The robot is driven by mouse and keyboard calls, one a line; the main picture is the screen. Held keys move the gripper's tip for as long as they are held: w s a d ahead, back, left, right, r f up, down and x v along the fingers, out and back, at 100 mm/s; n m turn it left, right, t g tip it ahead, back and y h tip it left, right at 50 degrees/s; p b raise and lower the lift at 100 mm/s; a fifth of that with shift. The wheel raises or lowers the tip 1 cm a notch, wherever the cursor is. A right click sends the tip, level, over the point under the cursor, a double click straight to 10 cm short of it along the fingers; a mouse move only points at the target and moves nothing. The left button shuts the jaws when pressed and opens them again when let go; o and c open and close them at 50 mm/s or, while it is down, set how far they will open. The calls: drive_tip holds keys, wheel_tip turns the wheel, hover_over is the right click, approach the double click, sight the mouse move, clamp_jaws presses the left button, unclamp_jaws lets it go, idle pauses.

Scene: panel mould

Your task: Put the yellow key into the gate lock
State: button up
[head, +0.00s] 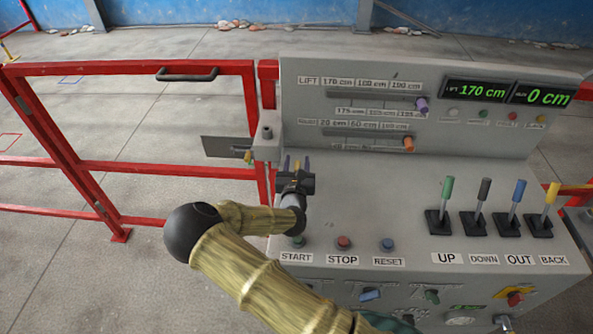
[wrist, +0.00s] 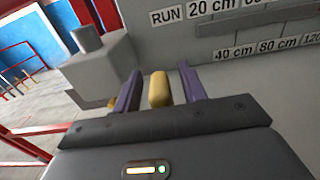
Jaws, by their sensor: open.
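My gripper (head: 296,165) is above the left part of the grey control panel, just right of the gate lock. In the wrist view its two purple fingers (wrist: 158,88) stand apart. A yellow block (wrist: 159,89), apparently the yellow key, is between them with a gap on each side; its lower end is hidden by my gripper. The gate lock, a grey box with a round post on top (head: 267,146), is beside the red gate's right post; it is also at left in the wrist view (wrist: 105,65). A small yellow-orange piece (head: 248,156) shows at the lock's left side.
The red gate (head: 150,167) with a black handle (head: 187,75) fills the left. The panel carries an upright label board (head: 300,110), displays, four coloured levers (head: 482,223) at right and START, STOP, RESET buttons (head: 343,243) in front. A grey plate (head: 225,146) sticks out left of the lock.

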drive_tip(key=shift+d, duration=0.1)
clamp_jaws()
wheel_tip(320, 180, up, 10)
drive_tip(key=shift+s+r+b, duration=0.1)
drive_tip(key=shift+b, duration=0.9)
